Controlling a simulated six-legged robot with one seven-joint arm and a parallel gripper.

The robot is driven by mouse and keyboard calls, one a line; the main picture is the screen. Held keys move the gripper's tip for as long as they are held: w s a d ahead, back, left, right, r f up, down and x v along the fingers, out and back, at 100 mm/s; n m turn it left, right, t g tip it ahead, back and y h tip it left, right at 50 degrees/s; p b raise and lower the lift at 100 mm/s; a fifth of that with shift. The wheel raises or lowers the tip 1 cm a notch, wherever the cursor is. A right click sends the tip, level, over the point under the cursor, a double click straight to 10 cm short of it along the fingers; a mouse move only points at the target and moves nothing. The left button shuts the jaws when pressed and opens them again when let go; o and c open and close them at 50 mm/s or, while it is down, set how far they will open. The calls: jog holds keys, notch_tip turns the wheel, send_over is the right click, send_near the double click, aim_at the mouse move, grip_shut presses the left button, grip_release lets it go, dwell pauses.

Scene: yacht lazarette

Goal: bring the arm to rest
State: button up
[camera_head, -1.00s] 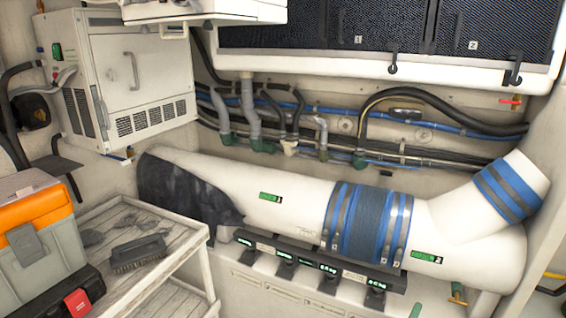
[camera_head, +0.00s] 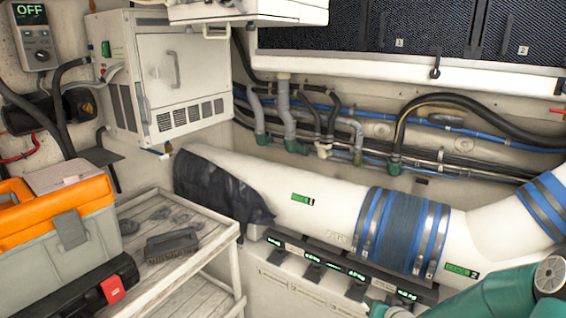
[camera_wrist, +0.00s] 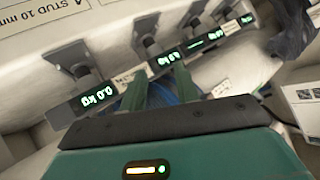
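My gripper (camera_wrist: 160,80) shows in the wrist view with its two green fingers apart and nothing between them. Behind the fingers are a row of black brackets with lit green displays (camera_wrist: 97,97), one reading 0.0 kg, and part of a blue-banded sleeve. In the head view my green arm (camera_head: 505,292) comes in at the lower right corner, in front of the white pipe. My fingers cannot be made out clearly there.
The large white pipe (camera_head: 335,205) with a blue-banded sleeve (camera_head: 403,230) runs along the wall above the display rail (camera_head: 340,266). A slatted cart (camera_head: 195,258) at left holds a brush (camera_head: 172,246) and an orange-lidded toolbox (camera_head: 65,235). A white cabinet (camera_head: 165,75) hangs behind.

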jog(key=s+a+r+n+g+h, duration=0.1)
jog(key=s+a+r+g+h, duration=0.1)
jog(key=s+r, duration=0.55)
jog(key=s+a+r+n+g+h, duration=0.1)
jog(key=s+a+r+g+h, duration=0.2)
jog(key=r, duration=0.8)
jog(key=s+a+r+y, duration=0.1)
jog(key=s+a+r, duration=0.1)
jog(key=s, duration=0.4)
jog(key=s+a+r+y, duration=0.1)
jog(key=s+a+r, duration=0.1)
jog(key=s, duration=0.3)
jog(key=s+a+r+n+g+y, duration=0.1)
jog(key=s+a+r, duration=0.1)
jog(key=s+r, duration=0.2)
jog(key=s, duration=0.2)
jog(key=shift+s+a+r, duration=0.25)
jog(key=shift+s, duration=0.1)
jog(key=shift+d, duration=0.1)
